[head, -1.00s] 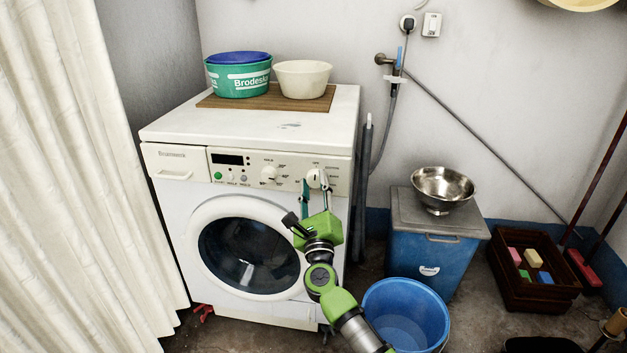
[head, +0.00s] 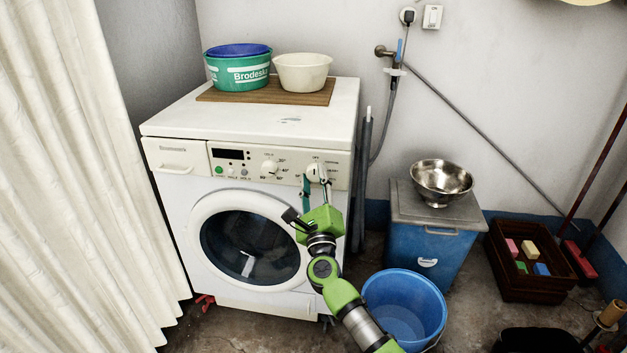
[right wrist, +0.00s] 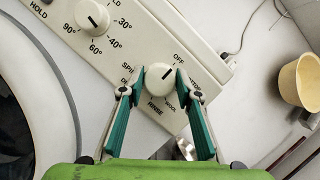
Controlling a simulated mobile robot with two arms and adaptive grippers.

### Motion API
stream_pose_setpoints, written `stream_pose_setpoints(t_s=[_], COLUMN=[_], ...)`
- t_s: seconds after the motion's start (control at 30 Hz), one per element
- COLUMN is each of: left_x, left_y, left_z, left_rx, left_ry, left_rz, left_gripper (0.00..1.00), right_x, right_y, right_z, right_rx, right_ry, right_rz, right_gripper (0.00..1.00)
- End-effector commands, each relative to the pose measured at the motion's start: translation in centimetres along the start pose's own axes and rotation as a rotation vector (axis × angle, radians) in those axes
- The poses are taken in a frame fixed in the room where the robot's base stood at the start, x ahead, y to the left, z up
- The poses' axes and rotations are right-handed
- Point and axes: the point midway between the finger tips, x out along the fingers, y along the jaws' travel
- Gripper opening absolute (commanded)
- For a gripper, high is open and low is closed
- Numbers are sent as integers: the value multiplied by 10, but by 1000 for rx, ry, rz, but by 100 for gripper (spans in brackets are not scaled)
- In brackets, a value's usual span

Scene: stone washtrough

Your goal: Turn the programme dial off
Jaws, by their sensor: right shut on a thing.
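The programme dial (right wrist: 160,79) is a round white knob on the washing machine's sloping panel (head: 225,171). It also shows small at the panel's right end in the head view (head: 314,171). My right gripper (right wrist: 161,77) is shut on the dial, one teal-padded fingertip on either side. The dial's dark mark points up and right in the right wrist view, close to the OFF label (right wrist: 179,57). SPIN, RINSE and WOOL are printed around it. My left gripper is not in view.
A second knob (right wrist: 92,17) with temperature numbers sits left of the dial. The round door (head: 248,246) is below the panel. A blue bucket (head: 404,276) stands beside my right arm. Tubs (head: 303,73) stand on top of the machine.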

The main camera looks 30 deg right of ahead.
Motion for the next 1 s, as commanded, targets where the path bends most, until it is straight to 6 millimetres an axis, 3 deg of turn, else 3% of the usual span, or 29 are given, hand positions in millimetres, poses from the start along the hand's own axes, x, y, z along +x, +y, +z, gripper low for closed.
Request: stream_pose_setpoints(t_s=[0.03, 0.07, 0.1, 0.13, 0.57, 1.0], left_x=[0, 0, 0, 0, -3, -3], left_y=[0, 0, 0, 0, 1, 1], left_z=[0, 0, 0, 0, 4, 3], left_rx=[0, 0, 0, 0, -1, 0], left_ry=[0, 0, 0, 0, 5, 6], left_rz=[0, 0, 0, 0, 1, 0], left_gripper=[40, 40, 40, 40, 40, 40], right_x=[-1, -1, -1, -1, -8, -89], right_y=[2, 2, 2, 2, 1, 2], right_z=[-1, -1, -1, -1, -1, -2], right_rx=[-3, -3, -3, -3, -1, -1], right_ry=[1, 2, 2, 1, 1, 3], right_rz=[5, 5, 5, 5, 3, 6], right_gripper=[10, 36, 46, 48, 48, 48])
